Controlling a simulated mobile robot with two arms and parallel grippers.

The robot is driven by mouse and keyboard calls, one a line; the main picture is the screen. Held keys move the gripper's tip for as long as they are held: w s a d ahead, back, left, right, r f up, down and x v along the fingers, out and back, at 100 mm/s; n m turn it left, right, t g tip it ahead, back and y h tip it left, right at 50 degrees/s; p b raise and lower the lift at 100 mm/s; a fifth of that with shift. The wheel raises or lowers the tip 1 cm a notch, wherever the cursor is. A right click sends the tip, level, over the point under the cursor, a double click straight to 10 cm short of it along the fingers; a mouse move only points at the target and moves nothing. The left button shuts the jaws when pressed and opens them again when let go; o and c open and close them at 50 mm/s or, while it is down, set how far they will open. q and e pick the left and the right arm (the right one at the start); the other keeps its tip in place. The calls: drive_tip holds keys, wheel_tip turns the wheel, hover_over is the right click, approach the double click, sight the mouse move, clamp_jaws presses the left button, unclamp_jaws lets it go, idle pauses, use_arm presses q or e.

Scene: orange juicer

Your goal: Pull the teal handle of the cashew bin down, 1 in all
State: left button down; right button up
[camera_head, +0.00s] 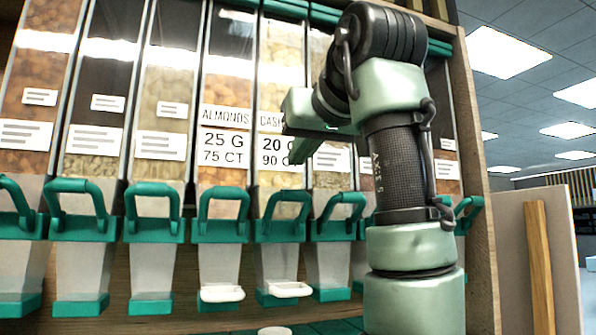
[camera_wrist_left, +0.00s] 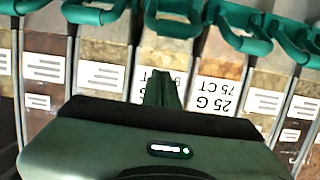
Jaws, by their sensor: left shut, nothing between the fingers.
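The cashew bin (camera_head: 283,85) is a clear upright dispenser, its label partly hidden behind my gripper. Its teal handle (camera_head: 283,205) is a raised loop at the lower front; it also shows in the upside-down left wrist view (camera_wrist_left: 172,22). My left gripper (camera_head: 299,153) is shut and empty. It appears in front of the cashew label, above the handle in the picture and apart from it. In the left wrist view its closed fingers (camera_wrist_left: 162,88) overlap the cashew label. My right gripper is not in view.
The almond bin (camera_head: 221,90) and its teal handle (camera_head: 222,205) are directly left of the cashew bin. Several similar bins line the wooden rack. White spout pieces (camera_head: 289,289) show below the almond and cashew bins. A wooden side panel (camera_head: 480,180) bounds the right.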

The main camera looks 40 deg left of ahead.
use_arm(q)
drive_tip(key=p+x, duration=0.1)
drive_tip(key=x, duration=0.1)
drive_tip(key=shift+w+a+f, duration=0.15)
drive_tip(key=shift+w+a, duration=0.05)
drive_tip(key=shift+a, duration=0.05)
drive_tip(key=shift+s+d+f, duration=0.15)
drive_tip(key=shift+d+f, duration=0.1)
drive_tip(key=shift+f, duration=0.25)
drive_tip(key=shift+s+d+f, duration=0.15)
drive_tip(key=shift+d+f, duration=0.05)
drive_tip(key=shift+f, duration=0.3)
drive_tip(key=shift+s+d+f, duration=0.25)
drive_tip(key=shift+d+f, duration=0.25)
drive_tip(key=shift+f, duration=0.1)
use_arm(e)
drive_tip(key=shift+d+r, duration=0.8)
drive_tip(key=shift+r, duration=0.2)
use_arm(q)
drive_tip(key=shift+a, duration=0.1)
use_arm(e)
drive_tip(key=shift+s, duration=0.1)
use_arm(q)
drive_tip(key=shift+f, duration=0.1)
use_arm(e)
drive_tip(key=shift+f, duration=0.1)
